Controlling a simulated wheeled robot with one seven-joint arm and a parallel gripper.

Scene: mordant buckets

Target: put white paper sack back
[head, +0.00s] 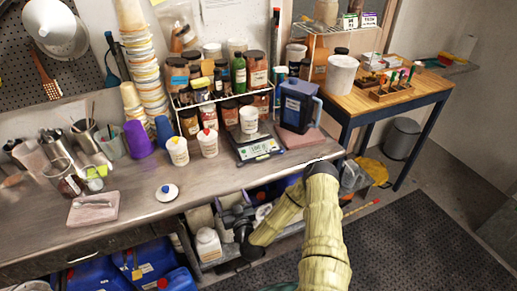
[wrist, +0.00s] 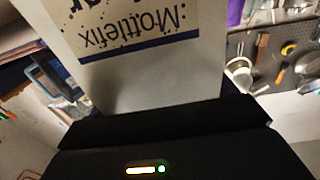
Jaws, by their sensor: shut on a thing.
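The white paper sack (wrist: 150,85), printed "Mottlefix" with a dark blue stripe, fills the upper middle of the wrist view, its lettering upside down there. My gripper (wrist: 165,125) is shut on it; the dark jaws cross the lower part of that view. In the head view my gripper (head: 241,222) is at the front of the lower shelf under the counter, with my arm reaching down to it from the right.
A white jar (head: 208,244) stands on the lower shelf left of my gripper. Blue jugs (head: 147,262) stand lower left. The counter (head: 130,225) above holds a scale (head: 258,147), white bottles and a white lid (head: 167,193). Dark floor matting (head: 420,240) is clear at right.

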